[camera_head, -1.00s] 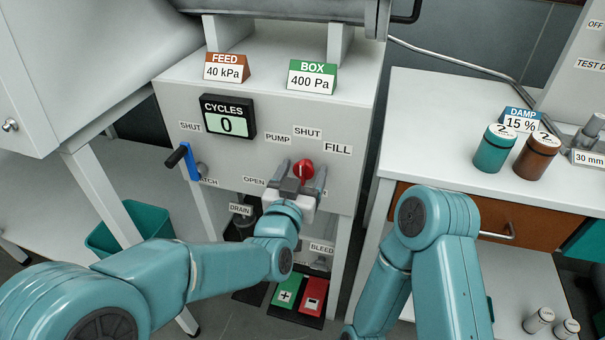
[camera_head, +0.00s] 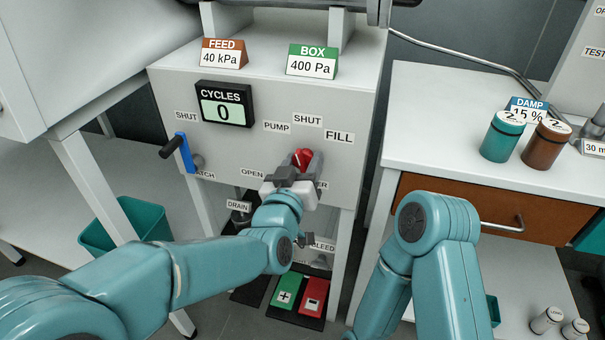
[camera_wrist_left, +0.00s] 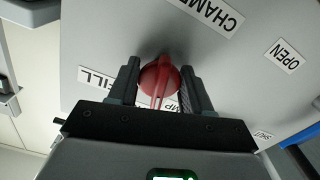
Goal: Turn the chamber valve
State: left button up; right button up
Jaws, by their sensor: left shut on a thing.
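The chamber valve is a red knob (camera_head: 303,157) on the grey panel (camera_head: 235,145), among labels PUMP, SHUT and FILL. My left gripper (camera_head: 297,167) is at the knob, its two fingers on either side of it. In the left wrist view the red knob (camera_wrist_left: 160,84) sits between the dark fingers of my left gripper (camera_wrist_left: 161,90), shut on it. Part of the knob is hidden by the gripper in the head view. My right arm (camera_head: 425,235) shows at the lower right, but its gripper is out of view.
A blue lever with a black grip (camera_head: 174,146) sticks out left of the valve. The CYCLES display (camera_head: 223,104) reads 0. Green (camera_head: 285,292) and red (camera_head: 313,297) pedals lie below. Teal (camera_head: 502,137) and brown (camera_head: 546,146) jars stand on the right bench (camera_head: 425,120).

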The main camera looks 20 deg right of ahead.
pick_arm(q)
jog(key=n+b, duration=0.1)
jog(key=b, duration=0.1)
jog(key=n+b, duration=0.1)
jog(key=n, duration=0.1)
jog(key=shift+f+n+b, duration=0.2)
jog(key=shift+n+b, duration=0.1)
jog(key=shift+b, duration=0.1)
jog(key=shift+r+n+b, duration=0.15)
jog(key=shift+n+b, duration=0.95)
jog(key=shift+n, duration=0.1)
jog(key=shift+r+n+b, duration=0.1)
jog(key=shift+n+b, duration=0.3)
jog(key=shift+n, duration=0.1)
pick_arm(e)
notch_tip(320, 180, down, 7)
jog(key=w+d+t, duration=0.1)
jog(key=w, duration=0.1)
jog(key=shift+w+d+m, duration=0.15)
jog(key=shift+d+m, duration=0.1)
jog(key=shift+m, duration=0.05)
jog(key=shift+f, duration=0.1)
pick_arm(q)
jog(key=o, duration=1)
